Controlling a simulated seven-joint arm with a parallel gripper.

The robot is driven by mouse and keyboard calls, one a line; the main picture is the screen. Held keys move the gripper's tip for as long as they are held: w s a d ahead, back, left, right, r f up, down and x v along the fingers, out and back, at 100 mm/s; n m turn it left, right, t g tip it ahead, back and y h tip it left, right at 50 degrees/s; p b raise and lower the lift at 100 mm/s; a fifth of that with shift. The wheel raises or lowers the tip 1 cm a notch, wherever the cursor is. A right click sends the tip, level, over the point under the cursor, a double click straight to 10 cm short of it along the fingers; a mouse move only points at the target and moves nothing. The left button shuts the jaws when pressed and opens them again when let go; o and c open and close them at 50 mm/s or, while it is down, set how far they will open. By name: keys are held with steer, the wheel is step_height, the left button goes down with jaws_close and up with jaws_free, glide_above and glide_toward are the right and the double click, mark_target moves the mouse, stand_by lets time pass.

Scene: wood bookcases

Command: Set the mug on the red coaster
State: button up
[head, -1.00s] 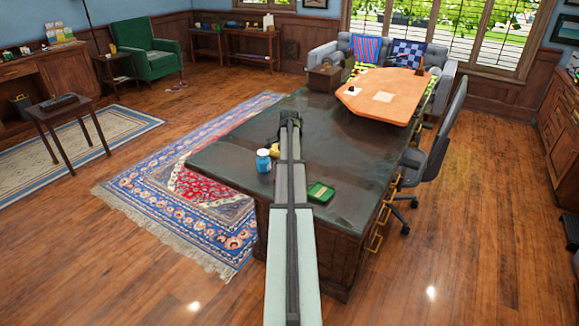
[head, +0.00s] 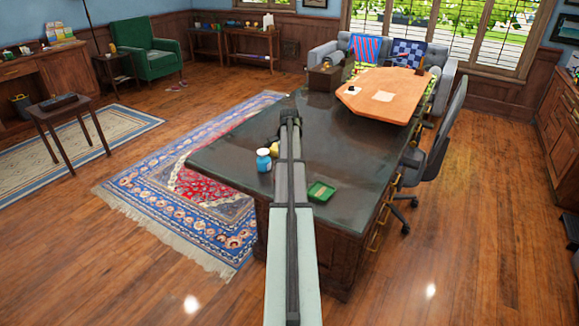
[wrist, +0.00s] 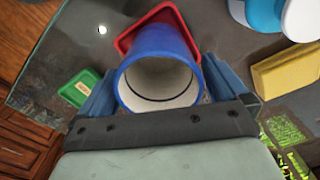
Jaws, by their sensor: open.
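The mug (wrist: 160,40) is blue outside and white inside. In the wrist view its open mouth faces the camera, and it lies between the two fingers of my gripper (wrist: 158,67). The fingers are open, one on each side of the mug; a small gap or light touch cannot be told apart. The red coaster (wrist: 165,14) shows behind the mug, with its far edge and corners visible and the rest hidden. The mug overlaps it in the picture; whether it rests fully on it is unclear. In the head view my arm hides the mug and coaster.
On the dark desk (head: 235,160) a green tray-like item (head: 320,191) lies right of my arm. A blue and white jar (head: 263,160) and a yellow object (head: 274,147) stand left of it. An orange board (head: 360,105) lies farther back. The desk's right middle is clear.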

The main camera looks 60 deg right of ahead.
step_height(320, 180, up, 12)
steer(key=shift+f, duration=0.15)
stand_by(0.3)
